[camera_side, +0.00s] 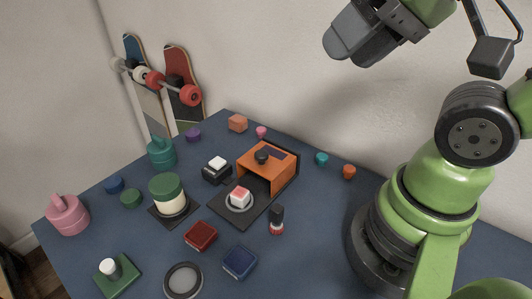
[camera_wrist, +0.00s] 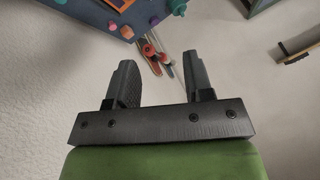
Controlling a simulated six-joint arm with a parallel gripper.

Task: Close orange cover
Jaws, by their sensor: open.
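On that plate, in front of the cover, a white and red block (camera_side: 240,195) sits on a round grey disc. My gripper (camera_side: 343,38) is high above the table, up and to the right of the cover and far from it. The wrist view shows its two fingers (camera_wrist: 158,66) spread apart with nothing between them.
Near the cover are a black box with a white top (camera_side: 216,168), a green-lidded jar (camera_side: 167,194), a red box (camera_side: 200,236), a blue box (camera_side: 240,262) and a dark upright cylinder (camera_side: 276,220). Skateboards (camera_side: 183,85) lean on the wall behind. The air above the cover is free.

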